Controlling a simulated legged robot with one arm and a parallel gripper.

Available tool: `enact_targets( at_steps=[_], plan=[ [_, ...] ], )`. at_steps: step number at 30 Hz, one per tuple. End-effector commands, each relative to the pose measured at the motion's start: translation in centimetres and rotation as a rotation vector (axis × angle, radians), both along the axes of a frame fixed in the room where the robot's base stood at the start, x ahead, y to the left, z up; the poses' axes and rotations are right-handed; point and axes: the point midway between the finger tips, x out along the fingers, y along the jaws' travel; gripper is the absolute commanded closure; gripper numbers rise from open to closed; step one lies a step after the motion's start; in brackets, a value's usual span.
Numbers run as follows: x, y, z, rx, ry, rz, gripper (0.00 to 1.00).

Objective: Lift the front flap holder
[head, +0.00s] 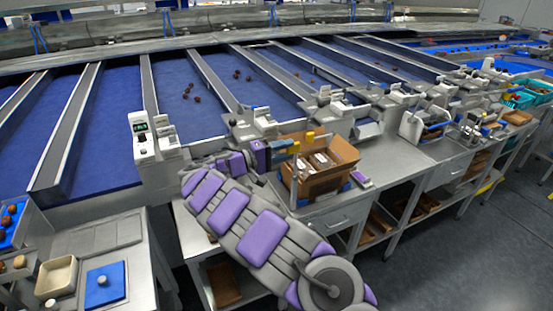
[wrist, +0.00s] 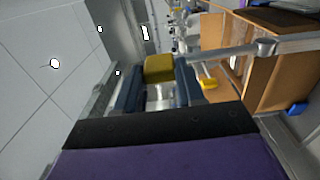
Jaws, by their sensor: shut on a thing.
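The front flap holder has a yellow block (wrist: 158,68) in the wrist view, and its yellow top (head: 295,147) shows small in the head view. My gripper (wrist: 157,86) is shut on this yellow block, with one dark blue finger on each side of it. In the head view my gripper (head: 282,146) is at the near left corner of an open cardboard carton (head: 318,187). A thin upright metal post stands at that corner. The holder's lower part is hard to make out. A second yellow piece (head: 310,136) is just behind, close to the carton's rim.
The carton stands on a grey metal bench (head: 400,160) and holds packed trays. A purple and white device (head: 362,180) lies right of it. A metal bar (wrist: 250,50) crosses near the carton in the wrist view. Blue sorting lanes (head: 180,90) run behind.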

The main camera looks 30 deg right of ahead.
Motion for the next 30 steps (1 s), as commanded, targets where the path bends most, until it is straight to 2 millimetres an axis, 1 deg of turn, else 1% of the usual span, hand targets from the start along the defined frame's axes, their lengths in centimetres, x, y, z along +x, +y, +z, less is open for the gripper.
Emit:
enact_targets(
  at_steps=[1, 6, 11, 26, 27, 30],
  plan=[
    [0.0, 0.3, -0.6, -0.029, 0.001, 0.001, 1.00],
    [0.1, 1.7, -0.9, -0.112, 0.004, -0.001, 1.00],
    [0.1, 2.7, -1.1, -0.158, 0.006, -0.003, 1.00],
    [0.0, 3.0, -1.2, -0.176, 0.007, -0.004, 1.00],
    [0.0, 3.0, -1.2, -0.176, 0.007, -0.004, 0.61],
    [0.0, 3.0, -1.2, -0.176, 0.007, -0.004, 0.52]
  ],
)
